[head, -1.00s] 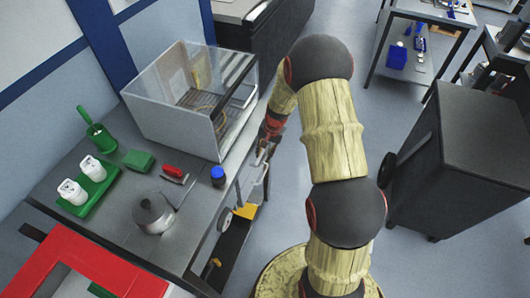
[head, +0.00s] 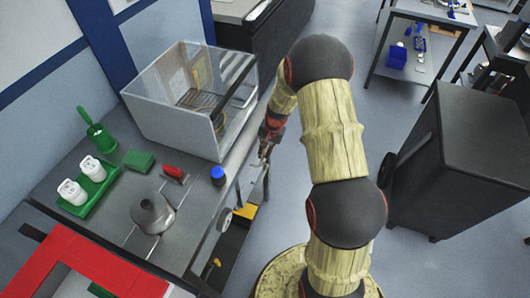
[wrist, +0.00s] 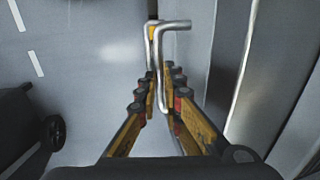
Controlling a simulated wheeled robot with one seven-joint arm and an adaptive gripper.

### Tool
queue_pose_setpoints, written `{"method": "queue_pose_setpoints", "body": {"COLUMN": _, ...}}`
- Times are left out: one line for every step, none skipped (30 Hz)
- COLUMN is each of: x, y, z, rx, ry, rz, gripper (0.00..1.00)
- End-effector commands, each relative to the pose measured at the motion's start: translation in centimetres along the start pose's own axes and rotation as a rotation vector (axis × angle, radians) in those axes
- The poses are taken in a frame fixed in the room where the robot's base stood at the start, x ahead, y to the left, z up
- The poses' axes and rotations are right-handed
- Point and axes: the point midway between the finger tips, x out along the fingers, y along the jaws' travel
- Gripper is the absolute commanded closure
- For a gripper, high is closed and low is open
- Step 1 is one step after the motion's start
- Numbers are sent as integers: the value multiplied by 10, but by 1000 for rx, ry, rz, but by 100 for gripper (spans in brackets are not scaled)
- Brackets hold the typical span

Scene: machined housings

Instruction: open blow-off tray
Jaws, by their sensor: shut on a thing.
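My gripper (wrist: 160,98) is shut on a bent metal bar handle (wrist: 176,25) in the wrist view. The bar runs between the fingers, and its bent far end sticks out beyond them. In the head view my gripper (head: 264,153) is small beside the front edge of the grey workbench, below the clear-sided box (head: 178,118). The blow-off tray itself cannot be made out clearly; a grey front (wrist: 233,60) stands just right of the handle in the wrist view.
The bench top holds a red-handled tool (head: 173,173), a blue-capped container (head: 218,175), a grey metal can (head: 152,212) and a green tray (head: 88,193) with white bottles. A dark cabinet (head: 465,150) stands right of my arm. Open floor lies between.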

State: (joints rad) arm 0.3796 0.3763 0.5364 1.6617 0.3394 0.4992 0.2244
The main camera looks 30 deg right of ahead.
Motion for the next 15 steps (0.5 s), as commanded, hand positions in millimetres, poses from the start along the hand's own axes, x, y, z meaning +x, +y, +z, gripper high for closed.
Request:
{"method": "queue_pose_setpoints", "body": {"x": 0, "y": 0, "z": 0, "rx": 1, "ry": 0, "rz": 0, "gripper": 100}}
{"method": "queue_pose_setpoints", "body": {"x": 0, "y": 0, "z": 0, "rx": 1, "ry": 0, "rz": 0, "gripper": 100}}
{"method": "queue_pose_setpoints", "body": {"x": 0, "y": 0, "z": 0, "rx": 1, "ry": 0, "rz": 0, "gripper": 100}}
{"method": "queue_pose_setpoints", "body": {"x": 0, "y": 0, "z": 0, "rx": 1, "ry": 0, "rz": 0, "gripper": 100}}
{"method": "queue_pose_setpoints", "body": {"x": 0, "y": 1, "z": 0, "rx": 1, "ry": 0, "rz": 0, "gripper": 100}}
{"method": "queue_pose_setpoints", "body": {"x": -1, "y": 3, "z": 0, "rx": 1, "ry": 0, "rz": 0, "gripper": 100}}
{"method": "queue_pose_setpoints", "body": {"x": -1, "y": 5, "z": 0, "rx": 1, "ry": 0, "rz": 0, "gripper": 100}}
{"method": "queue_pose_setpoints", "body": {"x": -2, "y": 7, "z": 0, "rx": 1, "ry": 1, "rz": 0, "gripper": 100}}
{"method": "queue_pose_setpoints", "body": {"x": -3, "y": 12, "z": 0, "rx": 1, "ry": 1, "rz": 0, "gripper": 100}}
{"method": "queue_pose_setpoints", "body": {"x": -3, "y": 16, "z": 0, "rx": 2, "ry": 1, "rz": 0, "gripper": 100}}
{"method": "queue_pose_setpoints", "body": {"x": -4, "y": 21, "z": 0, "rx": 3, "ry": 1, "rz": 0, "gripper": 100}}
{"method": "queue_pose_setpoints", "body": {"x": -5, "y": 29, "z": 0, "rx": 4, "ry": 0, "rz": 0, "gripper": 100}}
{"method": "queue_pose_setpoints", "body": {"x": -6, "y": 36, "z": 0, "rx": 5, "ry": 0, "rz": 0, "gripper": 100}}
{"method": "queue_pose_setpoints", "body": {"x": -8, "y": 43, "z": 0, "rx": 5, "ry": 1, "rz": -1, "gripper": 100}}
{"method": "queue_pose_setpoints", "body": {"x": -10, "y": 53, "z": 0, "rx": 6, "ry": 1, "rz": -1, "gripper": 100}}
